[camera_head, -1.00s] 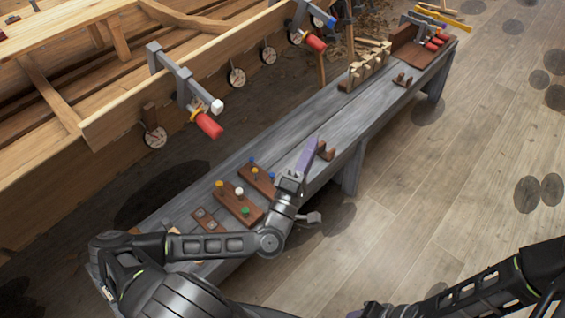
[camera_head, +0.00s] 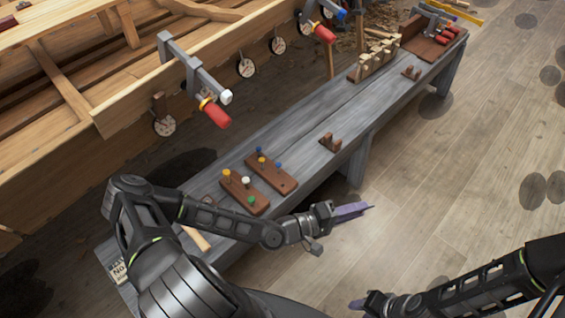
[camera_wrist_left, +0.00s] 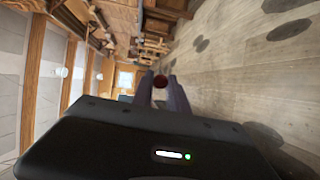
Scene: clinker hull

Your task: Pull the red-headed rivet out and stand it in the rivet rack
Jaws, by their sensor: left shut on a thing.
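My left gripper (camera_head: 352,211) is shut on the red-headed rivet, past the front edge of the bench with floor behind it. The rivet's red head (camera_wrist_left: 160,82) shows between the fingers in the left wrist view; its shank is hidden there, and I cannot make the rivet out in the head view. Two brown wooden blocks lie on the bench. The left block (camera_head: 237,190) holds yellow, white and green heads. The right block (camera_head: 277,178) holds blue and yellow heads and shows a dark hole near its front end. I cannot tell for sure which is the rack. My right gripper (camera_head: 357,303) is low at the bottom; its opening is unclear.
The grey bench (camera_head: 310,120) runs from lower left to upper right. A small brown stand (camera_head: 331,142) sits near its front edge. A slotted wooden holder (camera_head: 374,60) is further back. The hull with a red-handled clamp (camera_head: 214,112) stands to the left. Floor is open at right.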

